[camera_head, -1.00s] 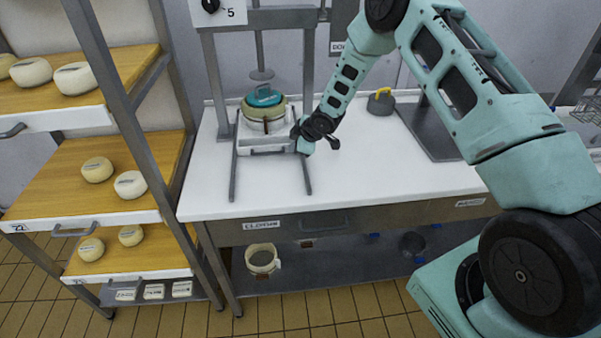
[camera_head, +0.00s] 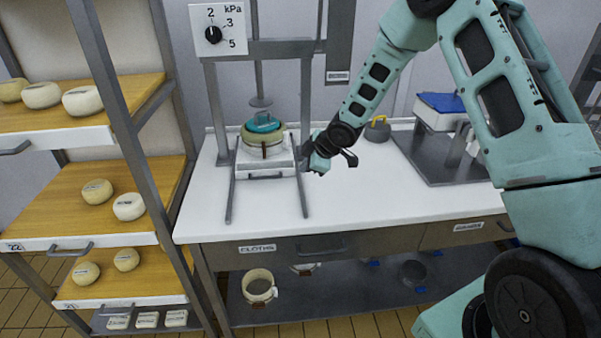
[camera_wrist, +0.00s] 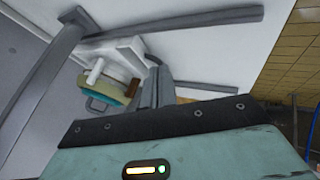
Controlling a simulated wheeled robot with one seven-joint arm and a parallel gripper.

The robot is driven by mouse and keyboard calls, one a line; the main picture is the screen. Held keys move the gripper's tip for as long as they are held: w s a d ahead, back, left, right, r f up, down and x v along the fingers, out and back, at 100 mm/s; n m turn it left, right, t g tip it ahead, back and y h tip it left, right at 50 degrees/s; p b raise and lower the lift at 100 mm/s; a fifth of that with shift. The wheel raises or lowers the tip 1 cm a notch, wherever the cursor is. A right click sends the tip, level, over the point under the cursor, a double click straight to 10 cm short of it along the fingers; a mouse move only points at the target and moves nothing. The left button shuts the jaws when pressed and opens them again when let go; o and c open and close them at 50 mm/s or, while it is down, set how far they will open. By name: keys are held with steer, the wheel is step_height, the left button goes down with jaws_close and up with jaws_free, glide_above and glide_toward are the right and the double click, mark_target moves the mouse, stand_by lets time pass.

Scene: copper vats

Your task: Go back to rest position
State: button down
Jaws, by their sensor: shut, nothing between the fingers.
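My gripper (camera_head: 332,163) is shut and empty. It hangs above the white worktop (camera_head: 360,200), just right of the press frame, apart from the cheese mould. My arm reaches down to it from the upper right. In the wrist view the gripper's body fills the lower part, and its closed fingers (camera_wrist: 156,90) point toward the press.
The mould with a teal lid (camera_head: 262,133) stands in the grey press (camera_head: 222,120) under its plunger. A yellow-handled weight (camera_head: 377,130) and a blue-topped white box (camera_head: 437,110) stand behind my arm. A cheese rack (camera_head: 120,215) is at left. The worktop's front middle is clear.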

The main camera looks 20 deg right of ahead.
steer(key=shift+s+r, duration=0.25)
steer(key=shift+r, duration=0.1)
steer(key=s+a+r+m+g, duration=0.3)
steer(key=s+a+r, duration=0.6)
steer(key=s+a, duration=0.4)
steer(key=s+a+r+m+g+h, duration=0.1)
steer(key=s+a+r+g, duration=0.1)
steer(key=s, duration=1.2)
steer(key=s+a+r+m+g+h, duration=0.1)
steer(key=s+a+r+g, duration=0.1)
steer(key=s, duration=1.1)
steer(key=shift+s+a+r, duration=0.3)
steer(key=shift+s+r, duration=0.05)
steer(key=shift+s, duration=0.05)
